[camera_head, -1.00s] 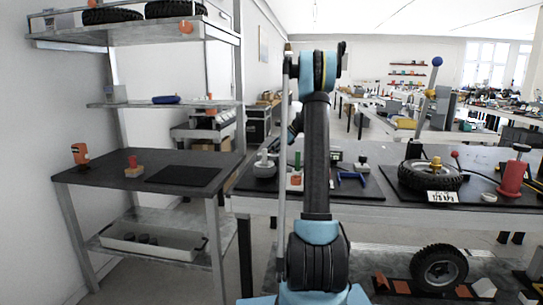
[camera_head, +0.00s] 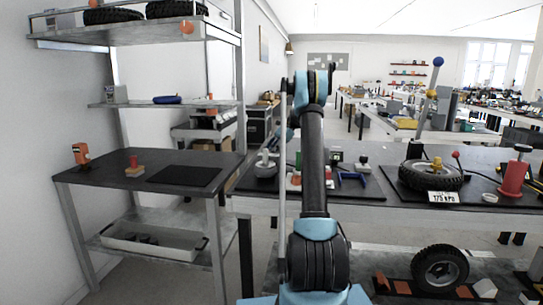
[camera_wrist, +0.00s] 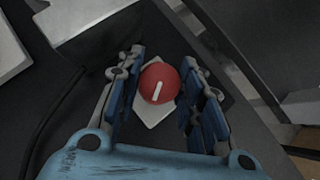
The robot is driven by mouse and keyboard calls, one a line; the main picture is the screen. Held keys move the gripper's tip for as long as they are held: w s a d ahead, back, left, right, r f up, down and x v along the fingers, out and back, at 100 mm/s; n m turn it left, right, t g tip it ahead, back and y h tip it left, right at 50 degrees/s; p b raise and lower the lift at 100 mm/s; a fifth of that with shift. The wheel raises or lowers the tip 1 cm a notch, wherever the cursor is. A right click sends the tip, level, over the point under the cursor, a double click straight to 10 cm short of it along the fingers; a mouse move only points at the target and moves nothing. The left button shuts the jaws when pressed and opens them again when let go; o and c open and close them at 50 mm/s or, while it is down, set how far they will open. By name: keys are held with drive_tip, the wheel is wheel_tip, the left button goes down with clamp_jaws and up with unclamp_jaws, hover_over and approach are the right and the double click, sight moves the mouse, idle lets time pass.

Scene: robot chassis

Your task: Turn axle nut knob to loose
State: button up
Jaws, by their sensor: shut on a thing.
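In the wrist view a round red knob (camera_wrist: 159,83) with a white pointer line sits on a pale square plate (camera_wrist: 153,118). I take it to be the axle nut knob. The line is tilted slightly, its upper end leaning right. My gripper (camera_wrist: 163,60) is over the knob, with one blue-padded finger on each side, closed on it. Any labels around the knob cannot be read. In the head view my arm hides the gripper. A bit of the red and white knob unit (camera_head: 295,181) shows left of the arm.
A tire with a yellow hub (camera_head: 436,163) lies on a black mat to the right, with a lever and a red cylinder (camera_head: 514,176) nearby. A blue bracket (camera_head: 352,179) is on the mat right of my arm. A side table (camera_head: 130,178) stands at left.

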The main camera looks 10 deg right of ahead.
drive_tip(key=shift+s, duration=0.1)
idle(0.3)
drive_tip(key=o, duration=1.1)
drive_tip(key=shift+c, duration=0.2)
drive_tip(key=shift+w+d+r, duration=0.2)
drive_tip(key=shift+d+r, duration=0.1)
drive_tip(key=shift+r, duration=0.1)
drive_tip(key=v, duration=0.6)
drive_tip(key=shift+w+d, duration=0.1)
